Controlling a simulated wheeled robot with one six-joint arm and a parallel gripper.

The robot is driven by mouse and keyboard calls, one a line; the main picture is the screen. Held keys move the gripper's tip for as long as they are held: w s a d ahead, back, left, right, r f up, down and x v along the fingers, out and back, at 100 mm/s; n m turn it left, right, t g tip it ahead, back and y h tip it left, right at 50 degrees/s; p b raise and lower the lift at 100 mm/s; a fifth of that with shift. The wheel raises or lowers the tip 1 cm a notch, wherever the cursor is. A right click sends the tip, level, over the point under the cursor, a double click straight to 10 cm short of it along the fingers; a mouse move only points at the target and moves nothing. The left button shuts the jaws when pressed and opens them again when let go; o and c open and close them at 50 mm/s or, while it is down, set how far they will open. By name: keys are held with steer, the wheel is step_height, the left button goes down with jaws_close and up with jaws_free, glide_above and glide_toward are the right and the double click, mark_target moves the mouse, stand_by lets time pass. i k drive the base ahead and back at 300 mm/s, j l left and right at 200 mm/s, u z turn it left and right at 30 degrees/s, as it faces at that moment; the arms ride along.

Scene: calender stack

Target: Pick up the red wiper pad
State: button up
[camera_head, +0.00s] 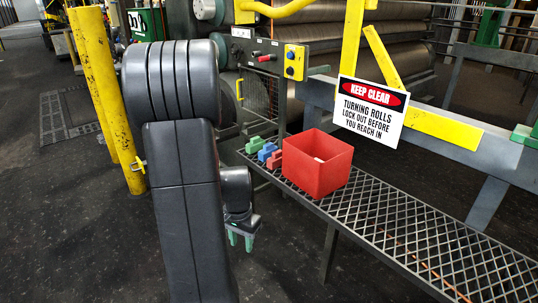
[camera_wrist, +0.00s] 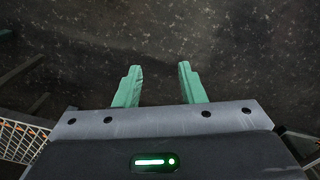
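The red wiper pad (camera_head: 275,160) sits on the mesh shelf (camera_head: 395,225), just left of the red bin. A blue pad (camera_head: 266,151) and a green pad (camera_head: 254,145) stand in a row to its left. My gripper (camera_head: 241,242) hangs below and to the left of the shelf, over the dark floor, well apart from the pads. In the wrist view its two green fingers (camera_wrist: 158,85) are spread with nothing between them. The pads are not in the wrist view.
A red open bin (camera_head: 317,165) stands on the shelf, close to the red pad. A "Keep clear" sign (camera_head: 369,108) hangs on the rail behind. Yellow posts (camera_head: 100,95) stand at the left. Rolls (camera_head: 385,50) are behind. The right part of the shelf is bare.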

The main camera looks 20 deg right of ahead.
mark_target(275, 160)
steer(key=u, duration=5.25)
steer(key=k+l+u, duration=0.1)
steer(key=k+u, duration=0.15)
steer(key=k, duration=0.35)
steer(key=k+u, duration=0.25)
steer(key=k, duration=0.4)
steer(key=k+z, duration=0.35)
steer(key=z, duration=0.15)
steer(key=k+l+z, duration=0.1)
steer(key=k+z, duration=0.2)
steer(key=z, duration=0.15)
steer(key=k+z, duration=0.1)
steer(key=z, duration=0.4)
steer(key=k+z, duration=0.15)
steer(key=z, duration=0.35)
steer(key=k+z, duration=0.1)
steer(key=z, duration=0.4)
steer(key=k+l+z, duration=0.1)
steer(key=z, duration=3.75)
